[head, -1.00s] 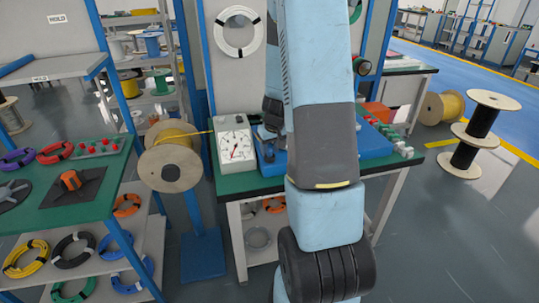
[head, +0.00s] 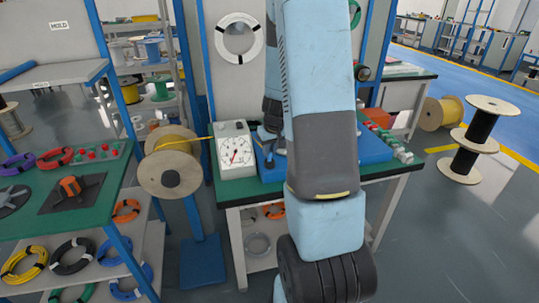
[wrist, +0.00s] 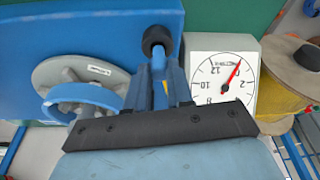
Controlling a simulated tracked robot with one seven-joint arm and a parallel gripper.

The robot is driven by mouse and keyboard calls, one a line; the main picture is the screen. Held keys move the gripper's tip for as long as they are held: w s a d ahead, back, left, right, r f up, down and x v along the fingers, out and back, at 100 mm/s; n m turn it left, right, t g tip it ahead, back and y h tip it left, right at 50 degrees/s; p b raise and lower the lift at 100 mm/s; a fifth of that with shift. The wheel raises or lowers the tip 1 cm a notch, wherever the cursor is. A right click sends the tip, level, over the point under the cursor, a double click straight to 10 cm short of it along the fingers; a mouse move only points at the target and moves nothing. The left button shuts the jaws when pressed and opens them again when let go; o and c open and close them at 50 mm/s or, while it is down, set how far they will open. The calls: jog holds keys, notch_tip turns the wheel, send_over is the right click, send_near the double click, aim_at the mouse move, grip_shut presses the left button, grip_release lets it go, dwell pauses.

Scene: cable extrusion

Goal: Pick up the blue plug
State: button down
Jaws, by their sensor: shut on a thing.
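My gripper (wrist: 160,75) points away from the wrist camera, over the blue machine. Its two narrow blue-grey fingers are shut on a blue thing, taken to be the blue plug, which the fingers largely hide. A black round knob shows just beyond the fingertips (wrist: 155,40). In the head view my gripper (head: 271,135) is partly hidden by my arm, left of it and above the blue machine (head: 375,146).
A white dial gauge (head: 235,150) stands left of the machine; it also shows right of my fingers in the wrist view (wrist: 222,80). A grey disc with a blue ring (wrist: 82,95) is left of my fingers. A yellow cable spool (head: 171,165) stands left of the green-topped table (head: 228,192).

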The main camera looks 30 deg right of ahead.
jog(key=s+r, duration=1.1)
jog(key=s, duration=0.3)
jog(key=shift+a, duration=0.2)
